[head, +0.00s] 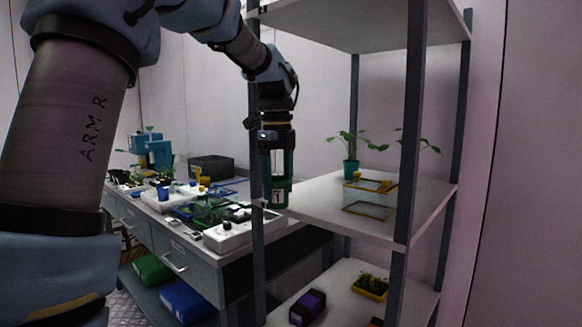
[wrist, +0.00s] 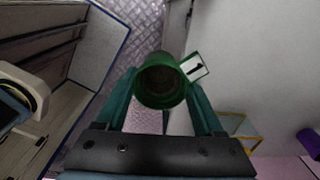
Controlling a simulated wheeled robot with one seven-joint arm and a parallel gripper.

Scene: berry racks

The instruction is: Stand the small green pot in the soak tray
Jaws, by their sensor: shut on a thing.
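The small green pot (head: 285,186) is upright between the fingers of my gripper (head: 277,168), with a white tag marked 1 on its side. The wrist view shows the pot (wrist: 160,92) from above, with dark brown inside and a finger on each side. The pot hangs beside the left edge of the middle shelf, near the front rack post. A clear tray with a yellow rim (head: 371,213) stands on that shelf, to the right of the pot; it looks like the soak tray. Its yellow edge also shows in the wrist view (wrist: 238,117).
The rack's front posts (head: 411,120) stand near my gripper. A potted plant (head: 350,170) is behind the clear tray. The lower shelf (head: 340,275) holds a purple box (head: 307,307) and a yellow planter (head: 371,287). A cluttered bench (head: 240,247) is at left.

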